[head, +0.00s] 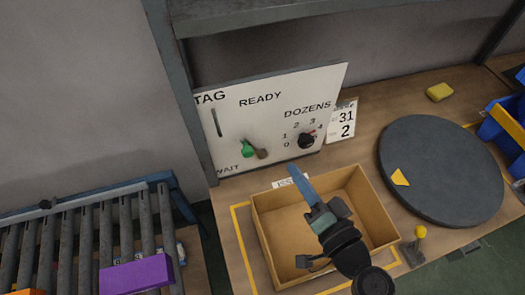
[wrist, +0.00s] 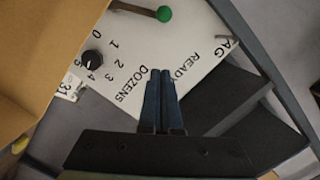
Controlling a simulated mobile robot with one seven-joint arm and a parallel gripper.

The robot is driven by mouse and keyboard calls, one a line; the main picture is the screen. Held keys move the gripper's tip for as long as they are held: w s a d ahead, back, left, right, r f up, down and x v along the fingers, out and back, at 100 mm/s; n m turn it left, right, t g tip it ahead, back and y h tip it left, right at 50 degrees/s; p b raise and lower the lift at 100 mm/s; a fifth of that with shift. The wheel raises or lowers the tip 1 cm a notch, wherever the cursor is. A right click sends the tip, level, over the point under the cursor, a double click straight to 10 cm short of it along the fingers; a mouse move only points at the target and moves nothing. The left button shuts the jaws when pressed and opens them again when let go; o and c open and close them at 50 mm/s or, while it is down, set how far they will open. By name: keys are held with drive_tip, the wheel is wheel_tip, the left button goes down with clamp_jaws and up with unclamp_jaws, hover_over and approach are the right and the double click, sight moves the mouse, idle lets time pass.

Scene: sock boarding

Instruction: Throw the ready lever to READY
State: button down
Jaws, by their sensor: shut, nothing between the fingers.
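The ready lever (head: 246,148) has a green ball on a brown rod and stands out from a white panel (head: 330,86). Its ball sits low, below the word READY and up and right of the word WAIT. In the wrist view the green ball (wrist: 164,14) shows at the top edge, its rod running off to the left. My gripper (head: 297,173) is shut and empty, above the open cardboard box in front of the panel, apart from the lever. In the wrist view the closed blue fingertips (wrist: 162,73) point toward the panel, with the ball beyond them.
A black dial (head: 306,140) marked DOZENS is right of the lever. A card (head: 342,120) stands beside the panel. The cardboard box (head: 262,232) lies below. A dark turntable (head: 450,160) is at right, a roller conveyor (head: 65,245) with a purple box (head: 137,273) at left.

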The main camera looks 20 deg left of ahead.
drive_tip(key=w+a+f+p, duration=0.3)
drive_tip(key=w+a, duration=0.2)
drive_tip(key=a, duration=0.3)
drive_tip(key=shift+a+f, duration=0.15)
drive_tip(key=shift+a, duration=0.2)
